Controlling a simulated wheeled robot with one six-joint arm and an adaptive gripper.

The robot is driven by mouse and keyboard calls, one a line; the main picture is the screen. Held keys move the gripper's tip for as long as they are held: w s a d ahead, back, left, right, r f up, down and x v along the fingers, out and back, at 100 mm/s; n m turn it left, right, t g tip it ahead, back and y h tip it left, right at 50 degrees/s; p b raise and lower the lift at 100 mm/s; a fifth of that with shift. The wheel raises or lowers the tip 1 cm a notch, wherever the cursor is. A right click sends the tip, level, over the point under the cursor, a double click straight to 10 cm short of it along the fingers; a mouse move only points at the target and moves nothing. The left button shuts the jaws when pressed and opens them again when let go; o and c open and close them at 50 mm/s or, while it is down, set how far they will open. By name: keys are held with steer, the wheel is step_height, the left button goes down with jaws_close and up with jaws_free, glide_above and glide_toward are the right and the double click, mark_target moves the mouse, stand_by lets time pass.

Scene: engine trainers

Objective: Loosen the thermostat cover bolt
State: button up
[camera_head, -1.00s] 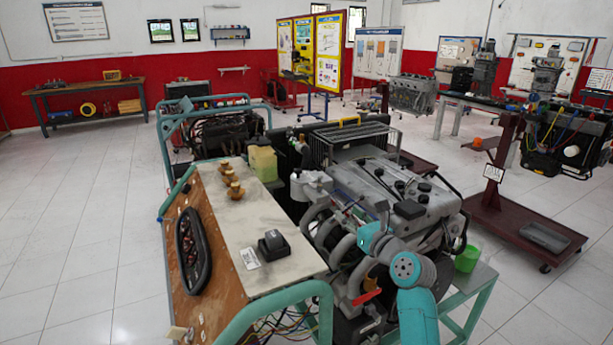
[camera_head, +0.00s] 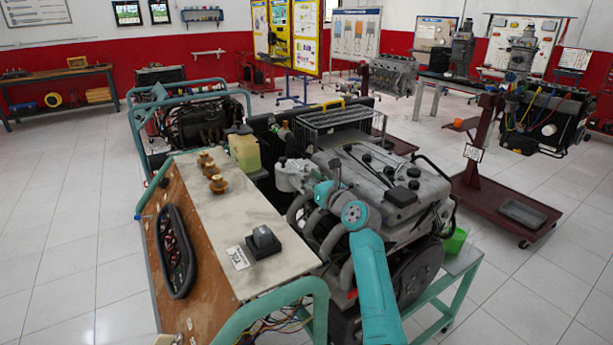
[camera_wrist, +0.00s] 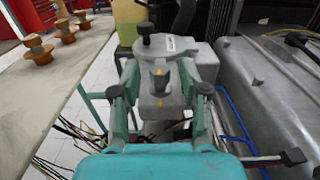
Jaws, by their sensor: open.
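The pale grey thermostat housing (camera_head: 292,174) stands at the near left corner of the engine in the head view. In the wrist view the housing cover (camera_wrist: 166,47) lies ahead of my gripper, with a dark round knob-like part (camera_wrist: 145,29) on its top left. A small dark bolt-like part (camera_wrist: 160,78) shows between the fingers; I cannot tell which of the two is the bolt. My gripper (camera_wrist: 160,72) is open, its teal fingers spread to either side, with no grip on anything visible. In the head view my arm hides much of the gripper.
The grey engine cover (camera_wrist: 262,95) rises close on the right in the wrist view. A bench panel (camera_head: 225,225) with brass-coloured parts (camera_head: 211,173) stands on the left. A yellowish tank (camera_head: 244,150) stands behind the housing. Loose wires (camera_wrist: 65,135) hang at lower left.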

steer(key=shift+x, duration=0.8)
jaws_close()
steer(key=shift+d+f+n+g+y, duration=0.1)
steer(key=shift+n+g+y, duration=0.75)
steer(key=shift+y, duration=0.35)
steer(key=shift+n+g+y, duration=0.65)
steer(key=shift+n+y, duration=0.1)
steer(key=shift+y, duration=0.05)
